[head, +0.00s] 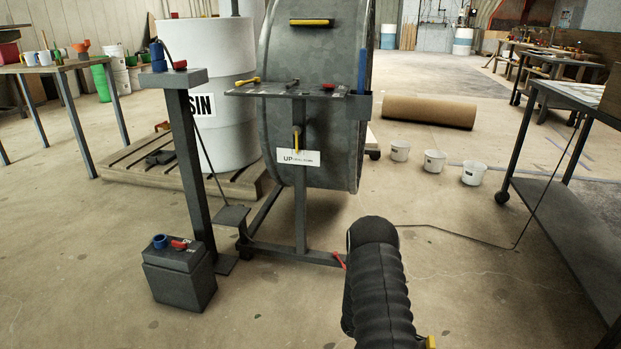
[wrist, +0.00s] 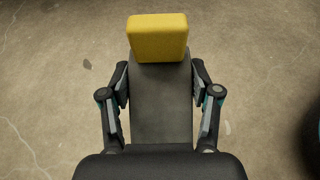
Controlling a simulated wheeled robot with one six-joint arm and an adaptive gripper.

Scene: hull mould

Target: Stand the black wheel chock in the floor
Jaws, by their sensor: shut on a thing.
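In the wrist view, my gripper (wrist: 160,88) is shut on the black wheel chock (wrist: 160,112), with one finger against each side. The chock is a dark, wedge-like block with a yellow block-shaped end (wrist: 157,38) pointing away from me. The chock's near part is hidden by my gripper's body. Concrete floor (wrist: 55,85) shows around it; I cannot tell the height above it. In the head view, a small yellow bit (head: 430,342) shows at the bottom edge beside my dark ribbed arm, and my gripper is out of sight.
A large grey drum mould (head: 325,105) on a steel stand is ahead. A dark box (head: 180,283) stands by a post at left. Several white buckets (head: 434,161) stand at right, near a wheeled table (head: 565,215). Bare floor lies between.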

